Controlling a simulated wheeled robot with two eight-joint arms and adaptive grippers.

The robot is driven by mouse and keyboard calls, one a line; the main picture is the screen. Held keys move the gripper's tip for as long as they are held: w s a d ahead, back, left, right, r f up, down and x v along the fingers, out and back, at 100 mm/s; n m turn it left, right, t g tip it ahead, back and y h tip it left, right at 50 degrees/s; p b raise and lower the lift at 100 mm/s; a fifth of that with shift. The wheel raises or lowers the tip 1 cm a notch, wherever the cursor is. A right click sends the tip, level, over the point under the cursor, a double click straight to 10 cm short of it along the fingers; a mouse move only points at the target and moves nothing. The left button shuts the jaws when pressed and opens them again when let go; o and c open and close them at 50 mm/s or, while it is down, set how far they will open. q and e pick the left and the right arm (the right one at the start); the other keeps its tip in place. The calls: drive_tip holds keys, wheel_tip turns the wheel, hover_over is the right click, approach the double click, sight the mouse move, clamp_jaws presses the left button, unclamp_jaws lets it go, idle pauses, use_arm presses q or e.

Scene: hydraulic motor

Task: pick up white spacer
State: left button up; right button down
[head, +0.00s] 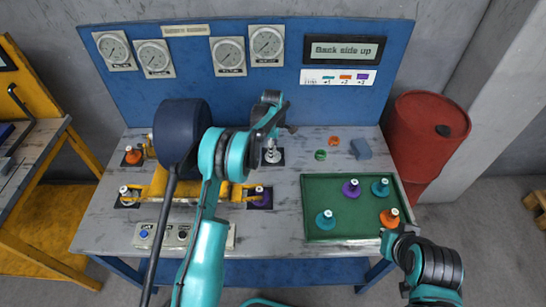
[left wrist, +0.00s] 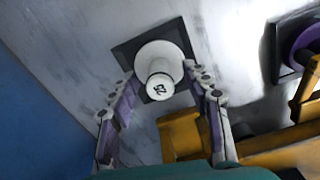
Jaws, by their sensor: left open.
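The white spacer (left wrist: 158,62) is a round white flange with a narrower post and a dark mark on its top face. It sits upright on a dark square pad (left wrist: 128,55). In the head view the spacer (head: 272,155) is at the back right of the yellow frame, partly under my left gripper (head: 274,118). In the left wrist view, the two fingers of my left gripper (left wrist: 160,88) are spread on either side of the spacer; contact is not visible. My right gripper (head: 394,238) is at the front right near the green tray; its fingers are unclear.
A yellow frame (head: 155,187) carries similar pieces at its corners, including a purple one (head: 262,200). The green tray (head: 312,190) holds several coloured pieces. A blue gauge panel (head: 190,90) stands behind.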

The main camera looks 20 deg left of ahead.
use_arm(q)
drive_tip(key=shift+f, duration=0.1)
drive_tip(key=shift+c, duration=0.7)
clamp_jaws()
drive_tip(key=shift+r+p, duration=0.3)
drive_tip(key=shift+r, duration=0.15)
wheel_tip(320, 180, up, 4)
drive_tip(key=shift+s+d+f+p, duration=0.1)
drive_tip(key=shift+p, duration=0.8)
drive_tip(key=s+d+r+p, duration=0.3)
drive_tip(key=s+d+r, duration=0.3)
drive_tip(key=s+d, duration=0.1)
drive_tip(key=shift+s+d+r, duration=0.15)
drive_tip(key=shift+s, duration=0.75)
